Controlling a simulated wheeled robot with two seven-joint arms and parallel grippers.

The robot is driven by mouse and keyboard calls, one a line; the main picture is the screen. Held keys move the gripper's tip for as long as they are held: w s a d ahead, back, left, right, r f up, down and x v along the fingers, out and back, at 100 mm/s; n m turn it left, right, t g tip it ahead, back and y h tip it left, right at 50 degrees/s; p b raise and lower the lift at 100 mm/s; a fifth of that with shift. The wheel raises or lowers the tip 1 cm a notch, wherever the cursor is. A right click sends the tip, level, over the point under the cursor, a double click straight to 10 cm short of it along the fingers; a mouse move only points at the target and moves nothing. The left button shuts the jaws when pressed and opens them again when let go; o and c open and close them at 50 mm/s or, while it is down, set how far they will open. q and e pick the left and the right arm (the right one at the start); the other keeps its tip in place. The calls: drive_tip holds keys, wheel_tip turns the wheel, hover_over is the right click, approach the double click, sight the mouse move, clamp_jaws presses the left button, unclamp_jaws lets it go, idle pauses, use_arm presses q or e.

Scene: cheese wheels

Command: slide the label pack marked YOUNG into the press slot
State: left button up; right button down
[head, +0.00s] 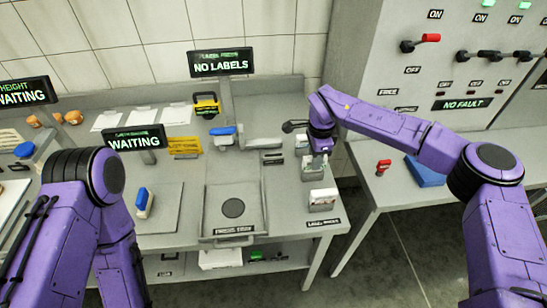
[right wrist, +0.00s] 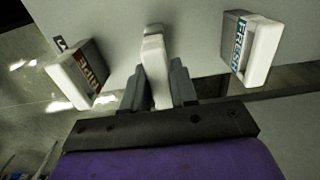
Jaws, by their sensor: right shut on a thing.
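My right gripper (head: 319,158) is over the label packs at the right end of the bench. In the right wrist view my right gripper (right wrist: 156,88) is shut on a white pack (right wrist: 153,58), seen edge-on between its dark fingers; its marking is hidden. A pack with a red label, apparently RIPE (right wrist: 80,77), stands apart to the left. A pack with a blue label, apparently FRESH (right wrist: 250,50), stands apart to the right. The label press sign (head: 220,62) reads NO LABELS. I cannot make out the slot clearly. My left gripper is outside the head view.
A press tray (head: 212,222) with a dark disc is left of the packs. A blue-topped white object (head: 223,136) stands behind it, another (head: 144,203) to the left. A control panel (head: 450,60) with levers is at the back right. A side table (head: 400,205) holds a blue block.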

drive_tip(key=shift+r+p, duration=1.95)
drive_tip(key=shift+r, duration=0.55)
drive_tip(key=shift+r+p, duration=0.55)
drive_tip(key=shift+r, duration=0.95)
